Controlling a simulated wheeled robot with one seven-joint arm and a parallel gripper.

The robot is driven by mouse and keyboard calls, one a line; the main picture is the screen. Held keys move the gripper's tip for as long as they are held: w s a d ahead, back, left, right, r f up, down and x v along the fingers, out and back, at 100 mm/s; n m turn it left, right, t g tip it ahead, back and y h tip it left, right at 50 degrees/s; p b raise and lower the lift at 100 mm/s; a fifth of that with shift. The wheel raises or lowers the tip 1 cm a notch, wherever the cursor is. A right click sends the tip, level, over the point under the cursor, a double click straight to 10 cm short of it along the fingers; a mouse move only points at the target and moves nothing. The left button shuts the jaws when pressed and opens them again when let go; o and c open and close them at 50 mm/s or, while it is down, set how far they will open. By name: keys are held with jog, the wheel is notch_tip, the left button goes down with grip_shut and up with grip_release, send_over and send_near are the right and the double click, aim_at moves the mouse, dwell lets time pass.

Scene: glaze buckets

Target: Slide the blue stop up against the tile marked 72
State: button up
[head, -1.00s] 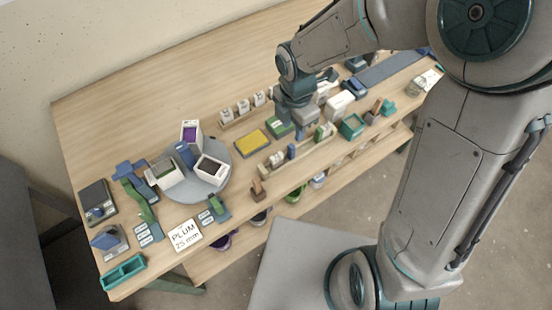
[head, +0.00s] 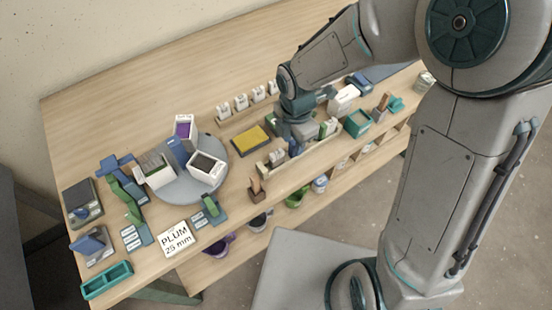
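A blue stop (head: 294,147) stands upright on a light wooden rail (head: 303,154) along the front edge of the table. Pale tiles (head: 277,157) stand on the rail left of the stop, with a gap between. A green-and-white block (head: 328,127) stands right of it. The numbers on the tiles are too small to read, so I cannot tell which is 72. My gripper (head: 297,140) points down at the rail, right by the stop. Its fingertips are mostly hidden, and I cannot tell whether they touch or hold the stop.
A yellow pad (head: 251,140) lies behind the rail. Several white numbered holders (head: 240,102) stand on a back rail. A round grey turntable (head: 190,192) with boxes is at left. A teal bin (head: 357,123) and a white box (head: 343,99) are at right. A brown block (head: 257,190) stands left of the front rail.

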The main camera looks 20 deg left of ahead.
aim_at(279, 152)
grip_shut()
jog(key=shift+s+a, duration=1.45)
jog(key=shift+s, duration=0.2)
jog(key=shift+o, duration=0.3)
grip_release()
jog(key=shift+r, duration=0.1)
notch_tip(279, 152, up, 7)
jog(key=p, duration=0.6)
